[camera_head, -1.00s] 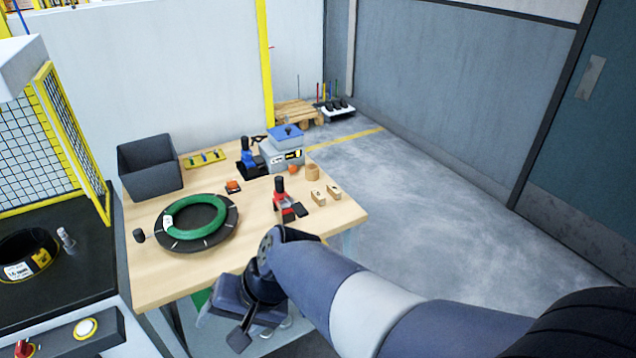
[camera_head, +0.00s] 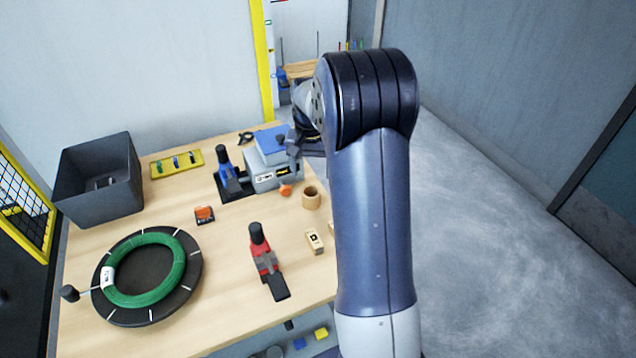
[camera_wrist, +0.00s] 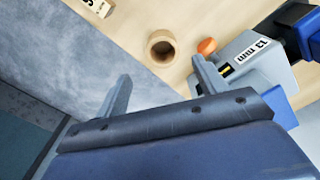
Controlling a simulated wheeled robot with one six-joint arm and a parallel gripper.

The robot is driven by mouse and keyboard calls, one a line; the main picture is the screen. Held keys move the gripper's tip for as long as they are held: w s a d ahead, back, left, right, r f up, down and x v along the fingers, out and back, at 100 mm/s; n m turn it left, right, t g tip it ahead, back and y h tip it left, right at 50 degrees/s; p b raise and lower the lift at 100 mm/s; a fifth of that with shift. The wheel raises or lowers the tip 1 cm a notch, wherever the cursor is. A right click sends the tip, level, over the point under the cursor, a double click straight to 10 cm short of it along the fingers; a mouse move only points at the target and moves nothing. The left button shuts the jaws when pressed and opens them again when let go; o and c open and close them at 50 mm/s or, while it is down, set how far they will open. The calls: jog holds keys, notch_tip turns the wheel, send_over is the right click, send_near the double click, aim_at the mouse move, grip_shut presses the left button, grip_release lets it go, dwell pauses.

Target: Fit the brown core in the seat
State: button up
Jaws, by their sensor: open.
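The brown core (camera_head: 311,198), a short hollow ring, stands upright on the wooden table near its right edge; in the wrist view (camera_wrist: 161,47) its open top shows. My gripper (camera_wrist: 159,87) is open and empty, with the core beyond and between its fingertips, not touching. In the head view my gripper is mostly hidden behind my arm, near the grey machine with a blue top (camera_head: 272,160). I cannot tell which part is the seat.
An orange knob (camera_head: 285,190) sits between core and machine. A red clamp tool (camera_head: 265,260), a blue one (camera_head: 228,175), wooden blocks (camera_head: 314,241), a green coil (camera_head: 178,267) on a black disc and a grey bin (camera_head: 98,182) are on the table.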

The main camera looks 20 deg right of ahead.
aim_at(311, 196)
notch_tip(311, 196, down, 4)
jog(key=shift+s+a, duration=0.1)
jog(key=shift+s, duration=0.05)
jog(key=shift+f+p, duration=1.1)
jog(key=shift+f, duration=2.05)
jog(key=shift+c, duration=0.3)
jog(key=c, duration=1)
